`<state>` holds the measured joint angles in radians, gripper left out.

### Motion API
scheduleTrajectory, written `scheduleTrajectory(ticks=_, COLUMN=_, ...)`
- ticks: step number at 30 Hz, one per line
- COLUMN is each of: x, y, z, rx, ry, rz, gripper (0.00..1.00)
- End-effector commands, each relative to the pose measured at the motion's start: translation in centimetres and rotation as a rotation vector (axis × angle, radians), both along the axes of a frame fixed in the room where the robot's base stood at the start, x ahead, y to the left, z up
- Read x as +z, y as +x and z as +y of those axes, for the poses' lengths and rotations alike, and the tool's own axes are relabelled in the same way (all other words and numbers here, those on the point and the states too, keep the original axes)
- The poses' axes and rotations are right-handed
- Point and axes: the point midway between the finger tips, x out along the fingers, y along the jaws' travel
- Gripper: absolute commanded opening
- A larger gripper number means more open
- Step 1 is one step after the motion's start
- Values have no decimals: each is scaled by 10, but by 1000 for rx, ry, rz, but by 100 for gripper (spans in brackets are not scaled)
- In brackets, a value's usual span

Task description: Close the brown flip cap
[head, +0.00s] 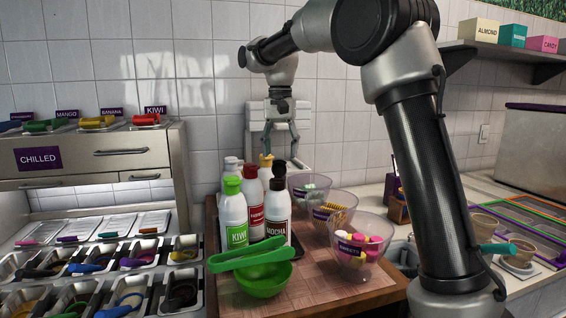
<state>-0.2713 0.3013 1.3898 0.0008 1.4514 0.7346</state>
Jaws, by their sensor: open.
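The brown flip cap (278,184) tops the white mocha bottle (277,215), which stands upright at the front right of a bottle group. A dark piece (280,167) shows directly above this cap. It may be the raised lid or another cap behind; I cannot tell which. My gripper (280,154) is open and points down, above and behind the bottle group. It is apart from the brown cap, and no object shows held in it.
The kiwi bottle (233,215) and a red-capped bottle (256,210) stand close beside the mocha bottle. A green bowl (264,286) with green tongs (250,254) is in front. Clear topping bowls (358,262) stand to the right on the wooden board (330,291).

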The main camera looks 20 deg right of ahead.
Motion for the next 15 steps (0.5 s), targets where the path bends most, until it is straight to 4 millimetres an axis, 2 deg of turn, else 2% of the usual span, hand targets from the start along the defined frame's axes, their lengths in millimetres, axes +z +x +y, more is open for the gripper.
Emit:
scheduleTrajectory(ticks=3, x=-20, y=-1, z=0, rx=1, ry=0, rz=1, gripper=58)
scheduleTrajectory(ticks=6, x=-32, y=0, z=0, rx=1, ry=0, rz=1, gripper=58)
scheduleTrajectory(ticks=15, x=-40, y=0, z=0, rx=2, ry=1, rz=-2, gripper=58)
